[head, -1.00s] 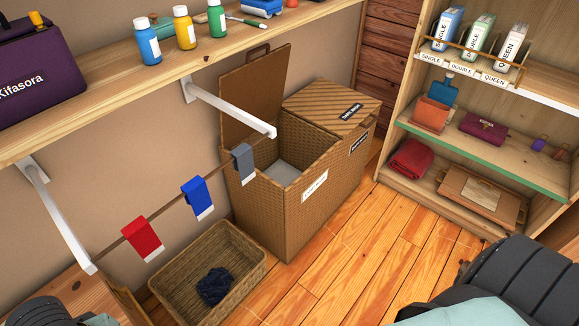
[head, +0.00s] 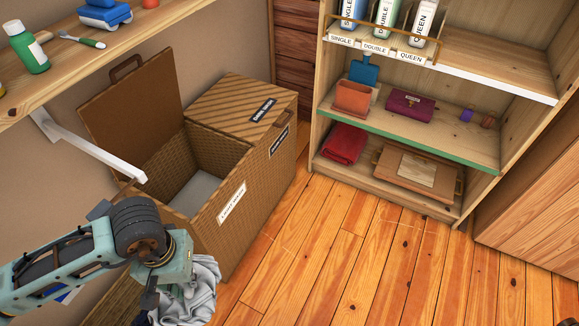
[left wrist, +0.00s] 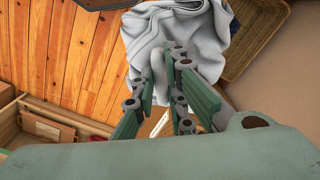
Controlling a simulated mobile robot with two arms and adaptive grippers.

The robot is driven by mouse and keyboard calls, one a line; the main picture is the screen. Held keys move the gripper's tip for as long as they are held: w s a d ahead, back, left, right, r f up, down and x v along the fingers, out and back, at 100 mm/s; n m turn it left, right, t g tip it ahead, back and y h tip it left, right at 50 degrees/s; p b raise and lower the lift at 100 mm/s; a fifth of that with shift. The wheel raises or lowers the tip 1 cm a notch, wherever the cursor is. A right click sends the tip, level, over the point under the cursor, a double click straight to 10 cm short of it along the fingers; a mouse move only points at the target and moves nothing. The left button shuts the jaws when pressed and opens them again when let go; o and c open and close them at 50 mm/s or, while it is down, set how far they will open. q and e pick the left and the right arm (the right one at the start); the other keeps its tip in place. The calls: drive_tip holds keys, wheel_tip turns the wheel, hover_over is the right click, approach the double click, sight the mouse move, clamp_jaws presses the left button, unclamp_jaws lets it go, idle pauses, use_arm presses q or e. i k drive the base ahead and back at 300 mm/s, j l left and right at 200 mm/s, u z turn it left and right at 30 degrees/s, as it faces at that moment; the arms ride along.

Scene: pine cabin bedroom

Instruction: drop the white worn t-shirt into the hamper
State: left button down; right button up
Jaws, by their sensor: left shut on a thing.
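The white worn t-shirt (head: 190,295) hangs crumpled from my left gripper (head: 158,290) at the lower left of the head view. In the left wrist view the t-shirt (left wrist: 172,40) is bunched between the green fingers of the left gripper (left wrist: 165,85). The wicker hamper (head: 228,205) stands just beyond the gripper, with its near lid (head: 130,110) raised and a pale bottom showing inside. Its far compartment's lid (head: 235,108) is shut. The t-shirt is outside the hamper, in front of its near side.
A white shelf bracket (head: 90,145) juts over the hamper's left side. The wall shelf (head: 110,55) holds a green bottle (head: 27,48). A shelving unit (head: 410,135) stands at the right back. The wooden floor (head: 350,260) right of the hamper is clear.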

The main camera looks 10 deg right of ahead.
sight(194, 210)
drive_tip(key=i+l+z, duration=0.15)
drive_tip(key=z, duration=0.2)
drive_tip(key=i+z, duration=0.35)
drive_tip(key=i+u, duration=0.4)
drive_tip(key=i+l+u, duration=0.1)
drive_tip(key=u, duration=0.25)
drive_tip(key=i+j+u, duration=0.1)
drive_tip(key=i+u, duration=0.25)
drive_tip(key=i+j+u, duration=0.1)
drive_tip(key=u, duration=0.25)
drive_tip(key=i+u, duration=0.35)
drive_tip(key=k, duration=0.1)
